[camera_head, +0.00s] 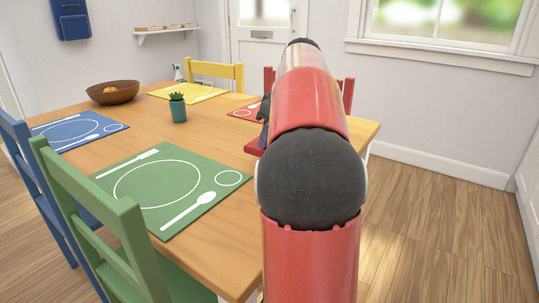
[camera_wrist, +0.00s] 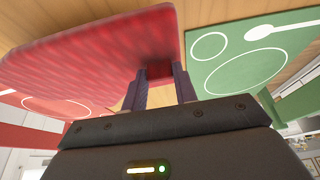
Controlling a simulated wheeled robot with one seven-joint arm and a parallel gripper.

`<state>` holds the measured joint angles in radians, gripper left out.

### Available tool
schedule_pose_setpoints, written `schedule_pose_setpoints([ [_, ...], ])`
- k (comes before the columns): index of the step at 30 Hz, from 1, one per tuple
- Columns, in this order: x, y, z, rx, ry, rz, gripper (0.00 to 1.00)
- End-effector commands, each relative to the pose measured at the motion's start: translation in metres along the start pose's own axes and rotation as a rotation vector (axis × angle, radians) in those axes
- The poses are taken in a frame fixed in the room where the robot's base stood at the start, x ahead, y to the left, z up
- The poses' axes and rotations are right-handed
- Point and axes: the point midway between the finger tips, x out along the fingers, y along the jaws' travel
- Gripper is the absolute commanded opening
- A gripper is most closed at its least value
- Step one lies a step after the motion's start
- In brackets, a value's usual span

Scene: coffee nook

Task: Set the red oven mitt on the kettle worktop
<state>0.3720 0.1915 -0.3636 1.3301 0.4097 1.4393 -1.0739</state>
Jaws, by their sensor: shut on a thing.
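The red oven mitt (camera_wrist: 95,45) fills the upper left of the wrist view, quilted and flat. My gripper (camera_wrist: 160,74) is shut on its edge, with a finger on either side of a red part of it. In the head view my own red arm hides most of the gripper. A dark part of the gripper (camera_head: 265,108) shows left of the arm, and a sliver of the mitt (camera_head: 252,147) shows below it, above the table. The kettle worktop is in neither view.
A wooden table (camera_head: 225,220) bears a green placemat (camera_head: 150,205), which also shows in the wrist view (camera_wrist: 215,70), a blue placemat (camera_head: 60,137), a potted plant (camera_head: 177,108) and a wooden bowl (camera_head: 113,97). A green chair (camera_head: 95,215) stands in front. Floor at right is clear.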

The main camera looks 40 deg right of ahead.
Motion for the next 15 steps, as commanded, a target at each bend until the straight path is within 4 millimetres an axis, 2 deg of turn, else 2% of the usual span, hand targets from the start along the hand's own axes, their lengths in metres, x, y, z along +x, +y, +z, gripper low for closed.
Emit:
schedule_pose_setpoints([
  [10,0.037,-0.001,0.015,0.0,0.0,-0.002,0.05],
  [15,0.043,-0.001,0.018,0.0,0.001,0.0,0.05],
])
